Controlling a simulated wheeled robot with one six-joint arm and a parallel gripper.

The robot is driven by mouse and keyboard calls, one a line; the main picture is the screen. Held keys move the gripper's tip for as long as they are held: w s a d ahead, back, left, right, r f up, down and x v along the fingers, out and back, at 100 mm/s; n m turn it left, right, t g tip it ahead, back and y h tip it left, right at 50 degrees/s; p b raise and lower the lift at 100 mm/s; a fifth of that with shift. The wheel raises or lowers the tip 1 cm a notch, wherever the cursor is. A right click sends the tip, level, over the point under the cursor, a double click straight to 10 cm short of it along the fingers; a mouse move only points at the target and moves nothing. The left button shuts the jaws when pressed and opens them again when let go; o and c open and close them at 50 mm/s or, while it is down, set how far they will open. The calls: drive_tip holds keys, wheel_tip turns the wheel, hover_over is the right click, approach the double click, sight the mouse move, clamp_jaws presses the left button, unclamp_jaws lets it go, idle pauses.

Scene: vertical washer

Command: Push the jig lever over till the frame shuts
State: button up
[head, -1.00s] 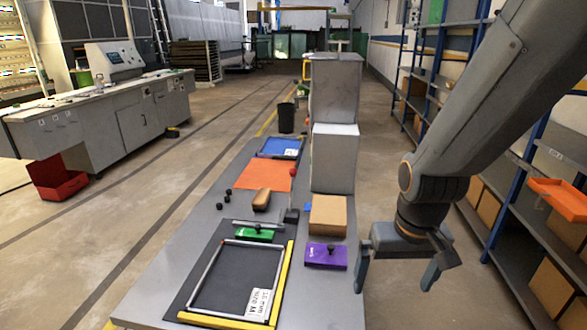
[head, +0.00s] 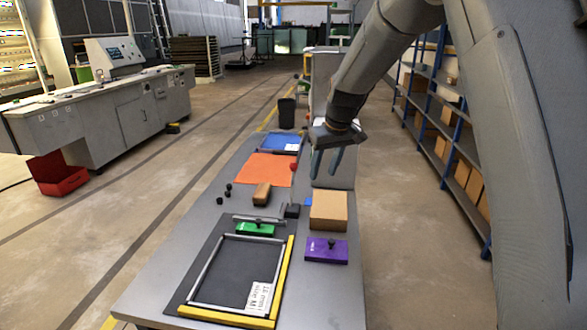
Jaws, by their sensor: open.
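The jig is a black board (head: 205,255) with yellow bars (head: 283,270) along its right and near edges. A thin grey frame (head: 204,273) lies over it, with a white label (head: 259,297) at its lower right. A black block (head: 291,211) stands at the jig's far right corner. A red knob (head: 293,167) shows above it and looks like the lever's end; its rod is hard to make out. My gripper (head: 325,175) is open and empty, pointing down just right of the red knob, apparently apart from it.
A green block (head: 256,230) sits at the frame's far side. A cardboard box (head: 328,211) and a purple block (head: 326,250) stand right of the jig. A brown brush-like piece (head: 262,194), an orange sheet (head: 271,168) and a blue tray (head: 279,143) lie farther back.

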sight(293, 167)
drive_tip(key=w+a+r+n+y, duration=0.1)
drive_tip(key=w+a+n, duration=0.1)
drive_tip(key=w+a, duration=0.65)
drive_tip(key=shift+t, duration=0.3)
drive_tip(key=shift+w+a+f+p, duration=0.1)
drive_tip(key=shift+w+f+p, duration=0.3)
drive_tip(key=shift+w+f, duration=0.55)
drive_tip(key=shift+w+a+f+p, duration=0.1)
drive_tip(key=shift+w+f+p, duration=0.35)
drive_tip(key=shift+f, duration=0.95)
drive_tip(key=shift+w+a+f+p, duration=0.1)
drive_tip(key=shift+w+f+p, duration=0.2)
drive_tip(key=shift+w+f, duration=0.65)
drive_tip(key=shift+s+f, duration=0.2)
clamp_jaws()
